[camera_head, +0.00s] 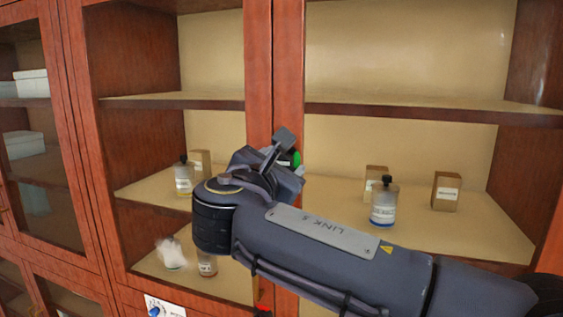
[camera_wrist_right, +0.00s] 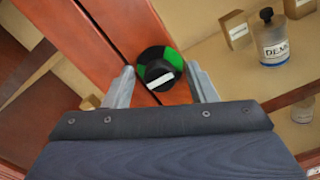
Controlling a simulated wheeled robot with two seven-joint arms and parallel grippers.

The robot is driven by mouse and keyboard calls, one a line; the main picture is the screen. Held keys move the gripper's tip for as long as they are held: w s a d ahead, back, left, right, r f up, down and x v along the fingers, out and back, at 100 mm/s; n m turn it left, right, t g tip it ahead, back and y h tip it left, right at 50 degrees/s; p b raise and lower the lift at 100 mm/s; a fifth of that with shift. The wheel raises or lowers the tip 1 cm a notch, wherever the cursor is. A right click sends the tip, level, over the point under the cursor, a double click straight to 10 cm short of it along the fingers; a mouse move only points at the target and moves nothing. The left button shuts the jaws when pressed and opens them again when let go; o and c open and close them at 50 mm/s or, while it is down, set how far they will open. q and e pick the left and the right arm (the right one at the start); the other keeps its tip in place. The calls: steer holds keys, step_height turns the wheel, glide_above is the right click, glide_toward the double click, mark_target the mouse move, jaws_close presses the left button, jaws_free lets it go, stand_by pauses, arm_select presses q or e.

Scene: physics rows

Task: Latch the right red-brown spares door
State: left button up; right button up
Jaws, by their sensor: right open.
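The red-brown right door (camera_head: 289,65) stands beside the left door (camera_head: 257,65); their stiles meet along a narrow seam, and the right door looks shut. A round black and green latch knob (camera_wrist_right: 160,70) with a white bar sits at the seam in the wrist view. In the head view only a bit of its green (camera_head: 296,158) shows behind my gripper. My right gripper (camera_wrist_right: 159,76) is open, with one finger on each side of the knob. I cannot tell whether the fingers touch it. My left gripper is not in view.
Behind the doors, shelves hold a blue-labelled bottle (camera_head: 384,203), small brown boxes (camera_head: 446,191) and a yellowish bottle (camera_head: 184,177). Another glazed cabinet section (camera_head: 50,180) stands at the left. My right arm crosses the lower right of the head view.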

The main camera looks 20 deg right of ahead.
steer(key=c, duration=1)
steer(key=shift+o, duration=0.2)
steer(key=m+b, duration=0.2)
steer(key=m, duration=0.1)
steer(key=shift+f+m, duration=0.15)
steer(key=shift+m, duration=0.25)
steer(key=m+b, duration=0.3)
steer(key=m, duration=0.2)
steer(key=shift+b, duration=0.4)
steer(key=m+b, duration=0.3)
steer(key=m, duration=0.2)
steer(key=shift+m, duration=0.4)
steer(key=shift+m+b, duration=0.8)
steer(key=shift+m, duration=0.8)
